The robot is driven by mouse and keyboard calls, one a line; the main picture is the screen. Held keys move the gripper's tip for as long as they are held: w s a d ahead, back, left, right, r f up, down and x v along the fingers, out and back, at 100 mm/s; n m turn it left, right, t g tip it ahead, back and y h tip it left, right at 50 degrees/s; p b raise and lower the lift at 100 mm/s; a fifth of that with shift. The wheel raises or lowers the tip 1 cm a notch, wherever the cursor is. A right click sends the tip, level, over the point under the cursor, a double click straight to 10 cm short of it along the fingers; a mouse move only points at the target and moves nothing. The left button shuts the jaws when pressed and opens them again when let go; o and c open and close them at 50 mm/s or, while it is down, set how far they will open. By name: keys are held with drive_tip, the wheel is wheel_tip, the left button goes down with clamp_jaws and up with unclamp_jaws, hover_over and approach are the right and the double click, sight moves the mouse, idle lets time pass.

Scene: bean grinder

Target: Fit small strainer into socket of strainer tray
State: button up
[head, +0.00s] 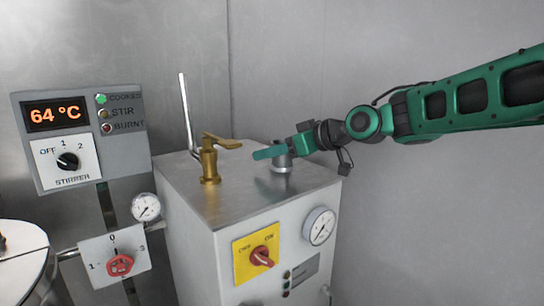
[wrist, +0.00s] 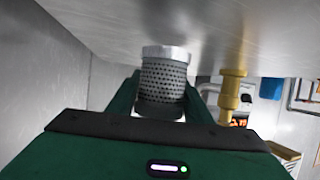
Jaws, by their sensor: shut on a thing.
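The small strainer (wrist: 163,82), a grey perforated metal cylinder, sits between the fingers of my gripper (wrist: 163,92) in the wrist view. My gripper is shut on it. A smooth silver ring (wrist: 166,53) is at its end towards the steel surface; I cannot tell whether this is its own rim or a socket around it. In the head view my gripper (head: 268,153) is low over the right back of the steel box top, with a grey cylinder (head: 282,165) beneath its fingers. No separate strainer tray can be made out.
A brass tap (head: 209,160) and a tall bent steel pipe (head: 187,115) stand left of my gripper on the box top (head: 240,190). A dial gauge (head: 319,226) and a red knob (head: 262,257) are on the box sides. The front of the top is clear.

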drive_tip(key=shift+f, duration=0.45)
drive_tip(key=o, duration=1.1)
drive_tip(key=shift+d, duration=0.1)
